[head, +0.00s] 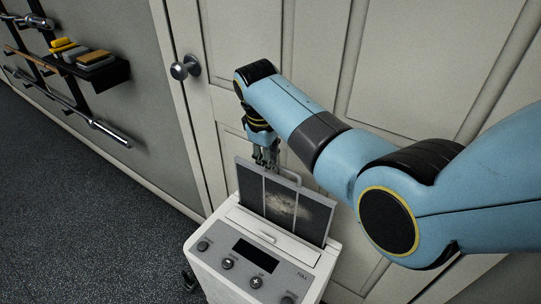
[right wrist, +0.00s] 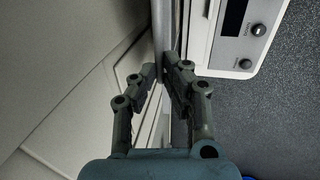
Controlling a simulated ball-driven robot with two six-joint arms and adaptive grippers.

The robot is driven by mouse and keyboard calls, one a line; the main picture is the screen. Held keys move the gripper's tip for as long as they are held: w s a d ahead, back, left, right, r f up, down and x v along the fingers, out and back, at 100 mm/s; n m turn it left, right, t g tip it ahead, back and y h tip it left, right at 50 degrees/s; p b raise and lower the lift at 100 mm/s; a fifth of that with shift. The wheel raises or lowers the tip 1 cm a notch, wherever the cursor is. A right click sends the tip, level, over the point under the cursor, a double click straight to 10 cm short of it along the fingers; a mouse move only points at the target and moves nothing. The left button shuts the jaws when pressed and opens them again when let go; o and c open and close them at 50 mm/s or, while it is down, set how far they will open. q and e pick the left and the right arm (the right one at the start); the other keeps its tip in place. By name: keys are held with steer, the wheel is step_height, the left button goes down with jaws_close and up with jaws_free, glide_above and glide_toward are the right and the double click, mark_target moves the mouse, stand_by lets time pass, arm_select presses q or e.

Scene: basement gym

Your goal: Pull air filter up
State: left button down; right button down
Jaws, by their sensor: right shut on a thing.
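The air filter (head: 310,213) is a flat grey framed panel with a pale dusty patch in its middle. In the head view it stands partly out of the slot in the top of the white appliance (head: 255,262), leaning a little. A small handle (head: 291,174) shows at its top edge. My right gripper (head: 266,162) comes down from above and is shut on the filter at the top. In the right wrist view the fingers (right wrist: 168,68) close on the thin grey filter edge (right wrist: 166,22). The fingers hide the held part. My left gripper is out of view.
The appliance has a dark display and several knobs (head: 228,263) on its front panel. A pale door with a round knob (head: 186,67) is close behind. A wall rack (head: 95,70) holds items at the left. Dark floor (head: 80,220) lies free at the left.

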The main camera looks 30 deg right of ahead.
steer(key=shift+r, duration=0.3)
steer(key=c, duration=1.4)
jaws_free()
steer(key=v, duration=1.2)
steer(key=shift+f, duration=0.1)
